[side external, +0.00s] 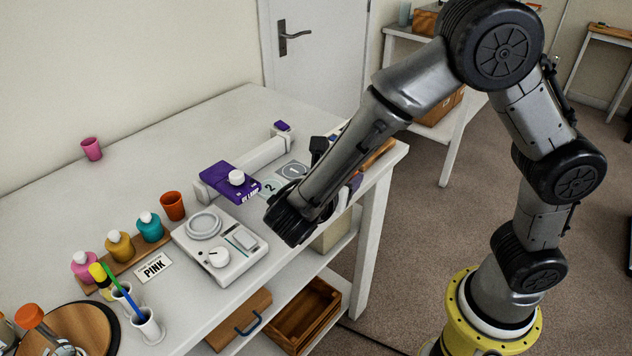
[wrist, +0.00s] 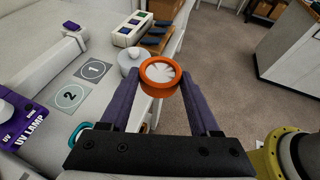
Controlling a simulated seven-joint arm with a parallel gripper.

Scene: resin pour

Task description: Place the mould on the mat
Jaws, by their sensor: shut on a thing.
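My gripper (wrist: 160,88) is shut on a round orange mould (wrist: 176,84) with a pale, radially patterned inside, held between the two fingertips. The mould's open face shows, and it appears above the right side of the bench. In the side view my wrist hides the fingers and the mould. Two flat square grey-green mats lie on the bench: one marked 1 (wrist: 94,69) and one marked 2 (wrist: 70,96). They also show in the side view, mat 1 (side external: 293,170) and mat 2 (side external: 271,188). Both look bare and lie left of the mould in the wrist view.
A purple UV lamp (side external: 228,182) stands left of the mats. A white scale (side external: 222,245), an orange cup (side external: 172,206) and several coloured bottles (side external: 120,245) stand farther along the bench. A grey lidded pot (wrist: 130,62) is just behind the mould.

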